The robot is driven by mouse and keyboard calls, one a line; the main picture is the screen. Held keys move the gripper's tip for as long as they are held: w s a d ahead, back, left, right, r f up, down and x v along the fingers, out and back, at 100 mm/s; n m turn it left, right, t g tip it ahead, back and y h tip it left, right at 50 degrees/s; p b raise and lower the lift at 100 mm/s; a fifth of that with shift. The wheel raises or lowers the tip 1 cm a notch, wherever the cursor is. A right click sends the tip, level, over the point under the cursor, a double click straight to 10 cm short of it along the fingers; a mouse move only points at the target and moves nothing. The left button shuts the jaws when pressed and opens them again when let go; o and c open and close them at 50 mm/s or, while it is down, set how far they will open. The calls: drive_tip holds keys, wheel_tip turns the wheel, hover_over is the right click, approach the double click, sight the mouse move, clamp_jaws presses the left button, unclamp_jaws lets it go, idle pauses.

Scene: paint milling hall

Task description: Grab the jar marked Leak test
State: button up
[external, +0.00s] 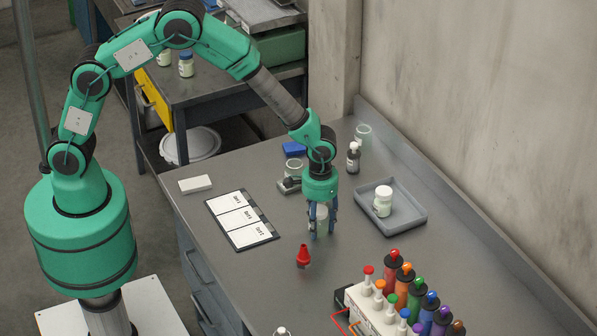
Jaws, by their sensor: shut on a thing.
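My gripper (321,226) points straight down over the grey bench, right of the label board. Its fingers are shut around a small pale greenish jar (322,217), which is partly hidden by them. The jar looks upright; I cannot tell whether it touches the bench. No marking on it can be read, so I cannot tell if it is the Leak test jar. Another jar with a white lid (382,203) stands in the grey tray (412,222) to the right. Its label is too small to read.
A red dropper-shaped piece (303,257) stands just in front of my gripper. A rack of coloured bottles (374,314) is at the front right. The board with white cards (263,236) lies left. A dark bottle (353,159) and a glass beaker (363,134) stand behind.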

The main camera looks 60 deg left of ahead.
sight(320, 209)
drive_tip(key=shift+r, duration=0.15)
drive_tip(key=shift+r, duration=0.6)
wheel_tip(320, 209, up, 2)
drive_tip(key=shift+r+p, duration=0.15)
drive_tip(key=shift+p, duration=0.3)
drive_tip(key=s+a, duration=0.2)
drive_tip(key=s, duration=0.2)
drive_tip(key=s+a+p, duration=0.1)
drive_tip(key=s+a, duration=0.1)
drive_tip(key=s, duration=0.3)
drive_tip(key=s+a+r, duration=0.1)
drive_tip(key=s+a, duration=0.2)
drive_tip(key=s, duration=0.2)
drive_tip(key=shift+s+a+r, duration=0.1)
drive_tip(key=shift+s, duration=0.05)
